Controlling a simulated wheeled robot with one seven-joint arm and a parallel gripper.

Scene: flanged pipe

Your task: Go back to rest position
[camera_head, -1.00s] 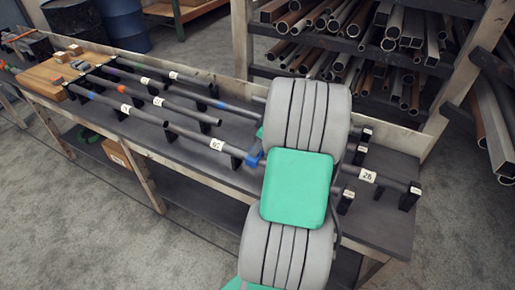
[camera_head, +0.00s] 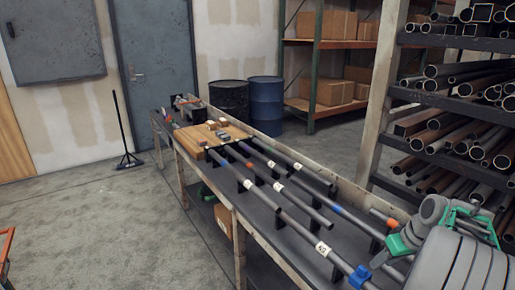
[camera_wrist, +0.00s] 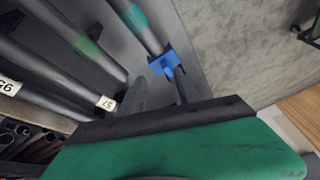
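In the wrist view my gripper (camera_wrist: 160,76) shows two dark fingers standing apart, with nothing seen between them. Just beyond the fingertips a blue fitting (camera_wrist: 166,62) sits at the end of a pipe with a teal band (camera_wrist: 134,16). I cannot tell whether a finger touches the fitting. In the head view a blue fitting (camera_head: 360,278) is on the near end of a labelled pipe (camera_head: 300,233) lying on black supports. My grey and green arm fills the lower right corner there, and the fingers cannot be made out.
Several pipes lie along the workbench (camera_head: 262,215), with a wooden board (camera_head: 192,143) at its far end. A rack of pipes (camera_head: 455,120) stands at the right. Two barrels (camera_head: 265,100) and a broom (camera_head: 126,135) stand behind. The floor (camera_head: 110,225) left of the bench is clear.

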